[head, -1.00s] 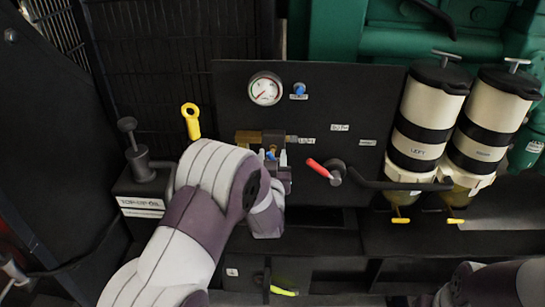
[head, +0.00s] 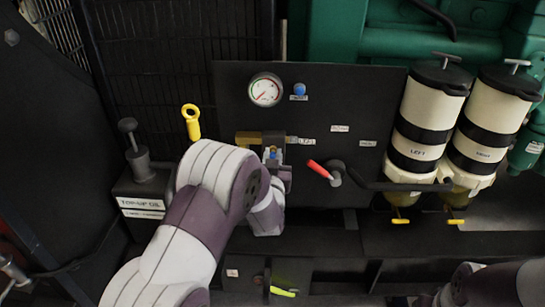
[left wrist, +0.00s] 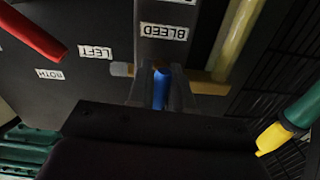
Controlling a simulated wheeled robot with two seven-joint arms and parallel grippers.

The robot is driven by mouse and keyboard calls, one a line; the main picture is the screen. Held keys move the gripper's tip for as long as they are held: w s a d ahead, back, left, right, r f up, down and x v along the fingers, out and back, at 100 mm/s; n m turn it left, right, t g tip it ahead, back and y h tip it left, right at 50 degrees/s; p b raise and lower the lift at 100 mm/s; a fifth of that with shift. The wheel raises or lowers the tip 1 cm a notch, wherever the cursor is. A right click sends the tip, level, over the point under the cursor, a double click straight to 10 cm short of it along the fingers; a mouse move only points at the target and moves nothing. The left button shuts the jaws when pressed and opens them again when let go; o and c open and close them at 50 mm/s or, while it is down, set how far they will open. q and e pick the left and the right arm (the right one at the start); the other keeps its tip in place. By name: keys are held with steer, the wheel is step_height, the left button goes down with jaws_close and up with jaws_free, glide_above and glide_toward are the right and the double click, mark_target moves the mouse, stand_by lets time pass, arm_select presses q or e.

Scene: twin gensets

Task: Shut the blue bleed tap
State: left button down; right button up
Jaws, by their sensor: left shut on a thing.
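The blue bleed tap (left wrist: 160,90) shows in the left wrist view beneath the BLEED label (left wrist: 164,32), between the two fingers of my left gripper (left wrist: 160,84). The fingers are shut on its blue lever. In the head view only a small bit of the blue tap (head: 272,155) shows at the tip of my left gripper (head: 273,162), by a brass fitting on the black panel (head: 345,105). My left wrist hides the area below. My right forearm shows at the lower right; its gripper is out of view.
A red lever (head: 319,168) sits just right of my left gripper. A pressure gauge (head: 265,90) and a blue knob (head: 299,89) are above. A yellow dipstick handle (head: 191,120) stands left. Two cream filters (head: 427,110) (head: 492,115) stand right, with a dark pipe (head: 395,186) near them.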

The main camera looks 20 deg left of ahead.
arm_select(q)
steer(key=m+p, duration=0.1)
steer(key=m, duration=0.5)
steer(key=shift+m, duration=0.4)
steer(key=m+p, duration=0.1)
steer(key=m, duration=0.2)
steer(key=shift+m, duration=0.4)
steer(key=m+p, duration=0.1)
steer(key=m, duration=0.2)
steer(key=m+p, duration=0.2)
steer(key=m, duration=0.3)
steer(key=c, duration=1.9)
jaws_free()
steer(key=shift+m+p, duration=0.5)
steer(key=shift+m, duration=1.3)
steer(key=shift+o, duration=0.3)
